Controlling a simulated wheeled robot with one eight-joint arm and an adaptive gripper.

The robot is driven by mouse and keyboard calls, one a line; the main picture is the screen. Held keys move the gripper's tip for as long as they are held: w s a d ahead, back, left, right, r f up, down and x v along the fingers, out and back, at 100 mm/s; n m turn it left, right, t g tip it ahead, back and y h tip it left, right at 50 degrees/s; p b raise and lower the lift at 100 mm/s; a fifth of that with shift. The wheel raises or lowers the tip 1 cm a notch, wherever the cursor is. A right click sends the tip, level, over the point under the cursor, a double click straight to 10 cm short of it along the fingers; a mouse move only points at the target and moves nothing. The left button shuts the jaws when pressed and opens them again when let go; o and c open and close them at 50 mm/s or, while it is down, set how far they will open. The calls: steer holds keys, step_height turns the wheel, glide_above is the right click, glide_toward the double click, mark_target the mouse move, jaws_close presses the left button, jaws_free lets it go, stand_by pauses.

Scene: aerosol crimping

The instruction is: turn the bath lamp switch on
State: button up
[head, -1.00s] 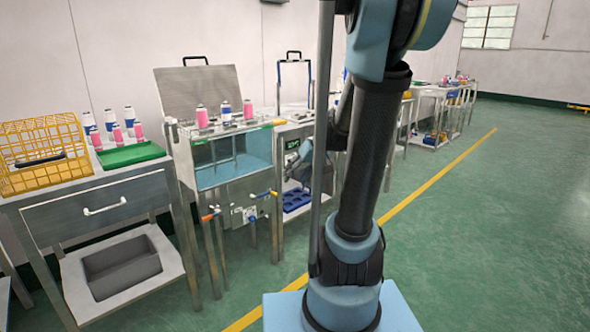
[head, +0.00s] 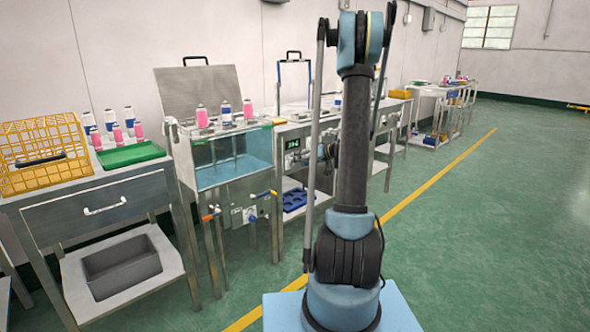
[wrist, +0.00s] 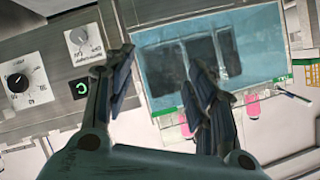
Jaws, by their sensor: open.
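The water bath (head: 232,160) is a steel tank with a blue-tinted window, left of my arm in the head view. It also fills the upper right of the wrist view (wrist: 215,60), which looks upside down.
Bottles stand on the bath's top (head: 225,112). A yellow wire basket (head: 45,155) and green tray (head: 130,154) are on the left table.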

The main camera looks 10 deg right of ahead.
steer(key=w+d+f+t+y, duration=0.1)
steer(key=w+d+f+t, duration=0.2)
steer(key=w+d+f, duration=0.35)
steer(key=t, duration=0.2)
glide_toward(294, 165)
steer(key=shift+m, duration=0.3)
steer(key=x, duration=0.9)
steer(key=shift+w+d, duration=0.1)
steer(key=shift+d, duration=0.05)
steer(key=shift+c, duration=0.2)
